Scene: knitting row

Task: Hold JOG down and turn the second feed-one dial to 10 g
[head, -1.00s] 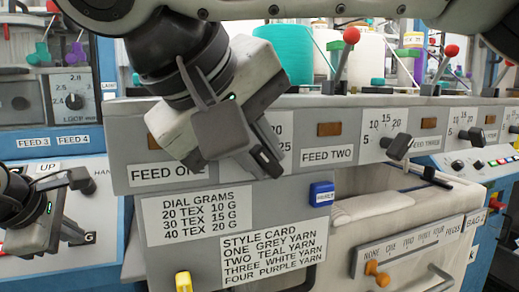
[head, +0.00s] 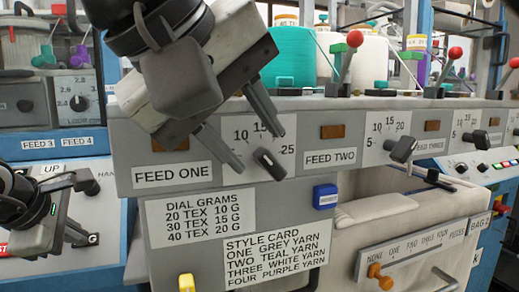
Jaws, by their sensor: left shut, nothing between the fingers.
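A pale mark shows at the upper-left end, roughly toward the 10, though small to read. My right gripper (head: 260,151) comes from above and is open and empty. Its fingertips are just above and left of the knob, partly over the scale. My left gripper (head: 84,210) is shut at the left panel, over a label of which only a "G" shows. The JOG button itself is hidden.
The DIAL GRAMS card (head: 200,215) lists 20 TEX 10 G. A blue button (head: 325,196) and a yellow knob (head: 186,283) are on the panel. The feed-two dial (head: 402,150) is to the right. Yarn cones (head: 292,57) and red-topped levers (head: 354,39) stand above.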

